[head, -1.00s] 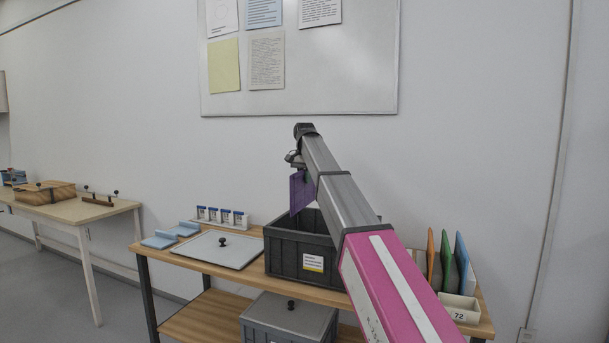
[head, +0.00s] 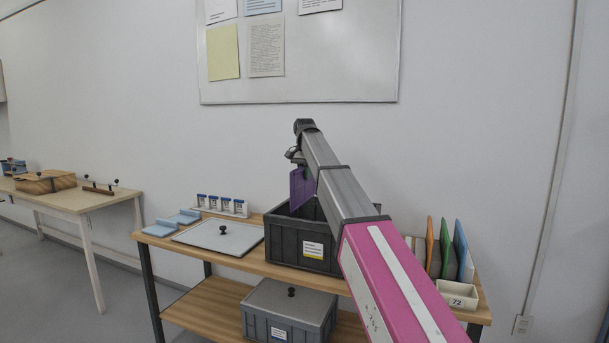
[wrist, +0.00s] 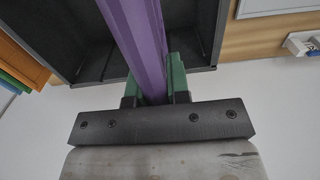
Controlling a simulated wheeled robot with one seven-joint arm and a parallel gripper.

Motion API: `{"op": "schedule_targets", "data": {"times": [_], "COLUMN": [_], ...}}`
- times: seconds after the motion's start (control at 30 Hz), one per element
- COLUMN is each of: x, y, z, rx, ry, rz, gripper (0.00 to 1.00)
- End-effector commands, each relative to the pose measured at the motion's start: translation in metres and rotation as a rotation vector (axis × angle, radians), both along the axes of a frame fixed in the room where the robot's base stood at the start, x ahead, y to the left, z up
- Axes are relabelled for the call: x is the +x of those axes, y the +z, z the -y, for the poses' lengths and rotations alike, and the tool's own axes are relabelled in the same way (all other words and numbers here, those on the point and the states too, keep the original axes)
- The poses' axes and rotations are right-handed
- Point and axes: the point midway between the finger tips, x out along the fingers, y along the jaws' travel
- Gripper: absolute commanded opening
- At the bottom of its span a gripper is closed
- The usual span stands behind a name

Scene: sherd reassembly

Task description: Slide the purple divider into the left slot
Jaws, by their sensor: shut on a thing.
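The purple divider (head: 301,187) is a thin upright panel. My gripper (wrist: 156,80) is shut on it, with a green finger on each side in the wrist view, where the divider (wrist: 140,32) runs up out of the frame. In the head view my gripper (head: 295,156) is above the dark grey box (head: 286,245). The divider's lower edge is near the level of the box's back rim; I cannot tell whether it is inside. The box's walls (wrist: 62,35) also show in the wrist view. The head view hides the slots behind the front wall and my arm.
A grey lid (head: 218,238) with a black knob lies left of the box on the table. Orange, green and blue panels (head: 447,252) stand at the right near a small bin (head: 457,294).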

Motion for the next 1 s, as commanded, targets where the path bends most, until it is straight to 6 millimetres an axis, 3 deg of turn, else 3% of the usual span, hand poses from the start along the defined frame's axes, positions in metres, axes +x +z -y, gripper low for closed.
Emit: {"op": "schedule_targets", "data": {"times": [1.0], "x": [0.000], "y": [-0.026], "z": [0.000], "rx": [0.000], "ry": [0.000], "rz": [0.000], "gripper": [0.00]}}
